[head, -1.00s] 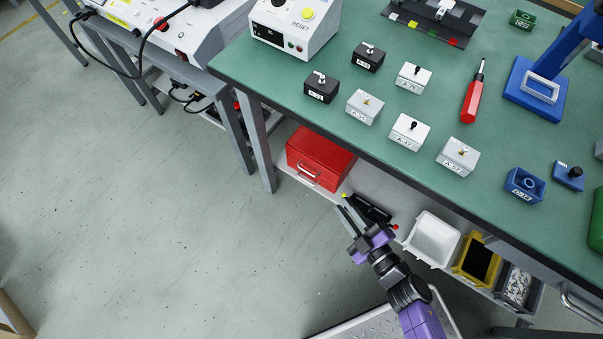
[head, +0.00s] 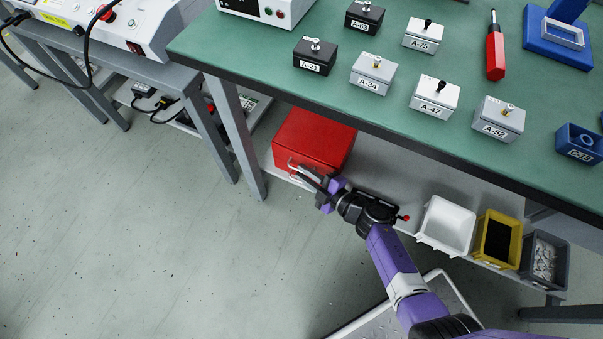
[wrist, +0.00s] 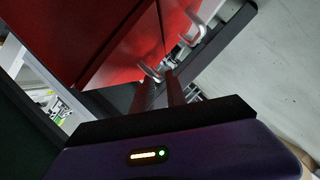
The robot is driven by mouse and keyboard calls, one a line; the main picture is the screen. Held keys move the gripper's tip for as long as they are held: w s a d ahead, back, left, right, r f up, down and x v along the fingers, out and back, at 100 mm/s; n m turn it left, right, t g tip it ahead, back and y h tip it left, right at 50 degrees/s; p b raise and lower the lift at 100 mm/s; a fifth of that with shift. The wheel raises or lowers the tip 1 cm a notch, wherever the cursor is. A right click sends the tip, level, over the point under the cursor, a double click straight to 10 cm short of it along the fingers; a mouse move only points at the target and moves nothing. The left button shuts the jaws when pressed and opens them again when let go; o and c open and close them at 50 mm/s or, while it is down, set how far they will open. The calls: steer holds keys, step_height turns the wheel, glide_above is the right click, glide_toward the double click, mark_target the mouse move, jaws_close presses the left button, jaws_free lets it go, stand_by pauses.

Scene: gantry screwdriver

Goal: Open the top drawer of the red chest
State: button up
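The red chest (head: 316,138) stands on the lower shelf under the green bench. In the wrist view, its red front (wrist: 120,45) shows a seam between drawers and two pale metal handles. The nearer handle (wrist: 150,72) is at my fingertips; the other handle (wrist: 190,30) is farther off, toward the shelf edge. My gripper (head: 308,176) is at the chest's front, beside the handle. In the wrist view, its two fingers (wrist: 161,80) stand apart with a narrow gap. I cannot tell whether they touch the handle. No drawer visibly stands out.
The bench edge (head: 370,133) overhangs the chest. A bench leg (head: 235,135) stands close to its left. A white bin (head: 447,226), a yellow bin (head: 496,238) and a grey bin (head: 543,258) are to the right on the shelf (head: 395,172). The floor (head: 200,265) in front is clear.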

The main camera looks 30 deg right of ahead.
steer(key=shift+w+a+f, duration=0.15)
steer(key=shift+w+a, duration=0.1)
steer(key=shift+w, duration=0.35)
jaws_close()
stand_by(1.1)
